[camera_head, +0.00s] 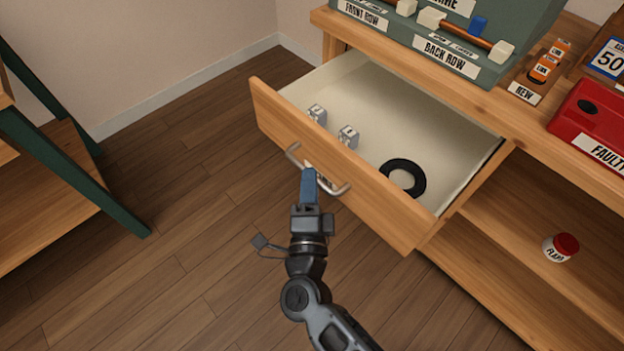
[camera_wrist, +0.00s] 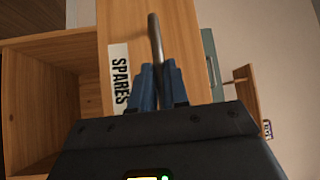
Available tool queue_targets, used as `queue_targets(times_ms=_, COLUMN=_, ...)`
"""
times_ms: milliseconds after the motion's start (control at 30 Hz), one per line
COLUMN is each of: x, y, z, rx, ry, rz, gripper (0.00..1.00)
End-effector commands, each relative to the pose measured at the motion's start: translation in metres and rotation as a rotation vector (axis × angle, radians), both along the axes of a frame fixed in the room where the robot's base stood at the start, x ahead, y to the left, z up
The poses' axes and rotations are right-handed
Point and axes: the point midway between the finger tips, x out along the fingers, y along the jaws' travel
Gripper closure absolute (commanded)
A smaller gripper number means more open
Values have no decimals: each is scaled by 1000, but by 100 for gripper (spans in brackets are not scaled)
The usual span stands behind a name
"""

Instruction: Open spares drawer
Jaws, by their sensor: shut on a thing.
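The spares drawer (camera_head: 345,166) is pulled well out from the wooden bench in the head view. Inside it lie two small metal pieces (camera_head: 317,114) (camera_head: 348,136) and a black ring (camera_head: 403,178). A metal bar handle (camera_head: 338,190) runs across its front; the handle also shows in the wrist view (camera_wrist: 154,38). My gripper (camera_head: 309,174) has its blue fingers shut on the handle, and in the wrist view the fingers (camera_wrist: 158,86) close around the bar. A SPARES label (camera_wrist: 119,78) is on the drawer front beside the fingers, mostly hidden in the head view.
A green rack (camera_head: 445,52) stands on the bench top (camera_head: 400,62). A red FAULTY bin (camera_head: 596,125) is at the right. A white jar with a red lid (camera_head: 561,248) stands on the lower shelf. A green-legged shelf (camera_head: 75,175) is at the left. The floor (camera_head: 180,230) between is clear.

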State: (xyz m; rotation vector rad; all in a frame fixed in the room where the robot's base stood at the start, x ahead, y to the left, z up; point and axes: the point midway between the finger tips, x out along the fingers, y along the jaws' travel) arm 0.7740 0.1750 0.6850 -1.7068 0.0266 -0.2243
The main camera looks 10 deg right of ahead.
Motion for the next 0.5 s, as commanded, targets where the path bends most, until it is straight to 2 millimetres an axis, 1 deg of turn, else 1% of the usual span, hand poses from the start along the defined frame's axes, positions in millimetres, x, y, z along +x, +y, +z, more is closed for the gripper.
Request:
queue_targets(times_ms=100, x=0, y=-1, z=-1, rx=0, ry=2, rz=0, gripper=100)
queue_targets(times_ms=133, x=0, y=-1, z=-1, rx=0, ry=2, rz=0, gripper=83)
queue_targets(times_ms=367, x=0, y=0, z=-1, rx=0, ry=1, rz=0, gripper=61)
queue_targets(times_ms=500, x=0, y=0, z=0, rx=0, ry=1, rz=0, gripper=60)
